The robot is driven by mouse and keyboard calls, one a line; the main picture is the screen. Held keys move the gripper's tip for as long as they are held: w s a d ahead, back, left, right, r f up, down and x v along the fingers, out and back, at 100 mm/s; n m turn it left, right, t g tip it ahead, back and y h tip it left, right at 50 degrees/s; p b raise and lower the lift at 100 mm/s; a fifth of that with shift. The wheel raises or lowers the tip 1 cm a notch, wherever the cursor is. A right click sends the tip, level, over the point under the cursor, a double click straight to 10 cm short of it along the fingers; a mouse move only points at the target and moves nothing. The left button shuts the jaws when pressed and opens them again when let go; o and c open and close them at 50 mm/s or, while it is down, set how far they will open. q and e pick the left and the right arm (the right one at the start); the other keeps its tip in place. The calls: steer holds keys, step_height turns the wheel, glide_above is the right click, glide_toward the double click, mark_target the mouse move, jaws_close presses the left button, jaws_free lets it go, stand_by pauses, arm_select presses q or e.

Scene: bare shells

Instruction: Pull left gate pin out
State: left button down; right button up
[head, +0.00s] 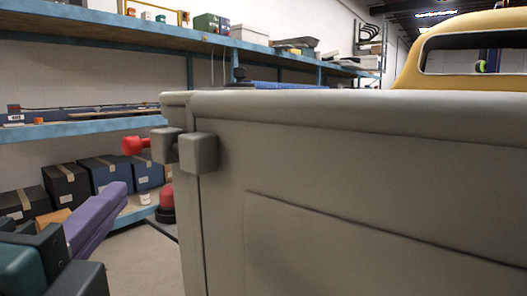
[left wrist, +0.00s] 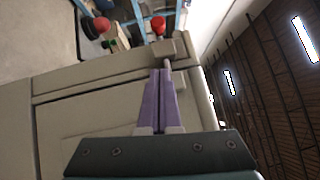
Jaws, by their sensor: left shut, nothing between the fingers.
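The left gate pin shows as a red knob (head: 133,146) on the latch blocks (head: 198,153) at the left upper corner of the grey-beige gate (head: 340,190). In the left wrist view the red knob (left wrist: 158,24) is beyond the latch block (left wrist: 145,54). My left gripper (head: 122,190) has purple fingers, is shut and empty, and is below and left of the pin in the head view. In the left wrist view its fingertips (left wrist: 161,72) point towards the latch; I cannot tell whether they touch it. My right gripper is not in view.
Blue shelves (head: 100,38) with boxes line the wall behind. Dark boxes (head: 105,172) stand on the lower shelf at left. A red-topped object (head: 166,200) is behind the gate's left edge. A yellow cab (head: 465,55) rises at the back right. Floor shows left of the gate.

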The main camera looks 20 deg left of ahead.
arm_select(q)
glide_toward(138, 150)
steer(key=w+d, duration=0.2)
steer(key=w, duration=0.2)
steer(key=a, duration=0.1)
steer(key=w+a, duration=0.1)
steer(key=w+a+p, duration=0.1)
steer(key=shift+a+r, duration=0.3)
steer(key=shift+r, duration=0.1)
steer(key=shift+w+a+f, duration=0.1)
steer(key=shift+a, duration=0.2)
steer(key=a, duration=0.1)
steer(key=w+a+b, duration=0.1)
steer(key=a, duration=0.2)
steer(key=shift+w+a, duration=0.3)
steer(key=shift+w, duration=0.05)
